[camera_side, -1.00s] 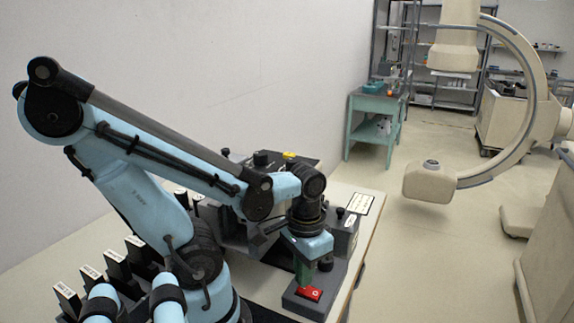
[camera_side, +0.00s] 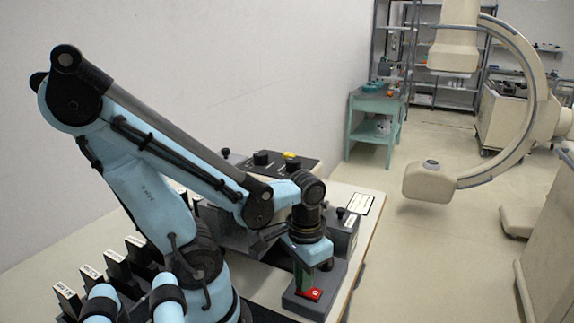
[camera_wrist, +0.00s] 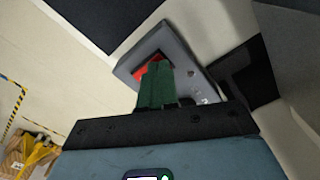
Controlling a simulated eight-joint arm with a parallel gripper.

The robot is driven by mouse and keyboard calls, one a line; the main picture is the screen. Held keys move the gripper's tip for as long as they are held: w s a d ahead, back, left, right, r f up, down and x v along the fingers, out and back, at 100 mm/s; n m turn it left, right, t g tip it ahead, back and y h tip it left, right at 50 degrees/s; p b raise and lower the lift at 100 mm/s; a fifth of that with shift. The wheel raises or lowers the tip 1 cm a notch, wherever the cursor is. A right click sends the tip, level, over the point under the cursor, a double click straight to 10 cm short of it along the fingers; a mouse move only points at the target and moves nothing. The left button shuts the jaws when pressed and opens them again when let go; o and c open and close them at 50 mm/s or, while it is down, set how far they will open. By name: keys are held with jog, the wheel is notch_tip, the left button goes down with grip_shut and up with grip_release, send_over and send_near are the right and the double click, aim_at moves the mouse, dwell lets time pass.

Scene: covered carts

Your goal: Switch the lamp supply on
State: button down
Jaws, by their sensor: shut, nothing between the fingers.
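The lamp supply switch is a red rocker (camera_side: 314,294) on a dark grey box (camera_side: 298,305) near the table's front right edge. My gripper (camera_side: 304,290) points down at it, its green fingers closed together with nothing between them. In the wrist view the green fingers (camera_wrist: 153,72) reach over the red rocker (camera_wrist: 148,68) on the grey box (camera_wrist: 180,45) and hide part of it. The tips are at or just above the rocker; I cannot tell whether they touch it, or which way it is tipped.
A dark panel with black knobs (camera_side: 261,158) and a yellow knob (camera_side: 291,155) stands behind my gripper. Several labelled black blocks (camera_side: 115,262) stand at the left. A white label card (camera_side: 360,203) lies near the table's right edge. Open floor lies beyond.

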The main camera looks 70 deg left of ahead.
jog(key=shift+r, duration=3.5)
jog(key=shift+w, duration=0.1)
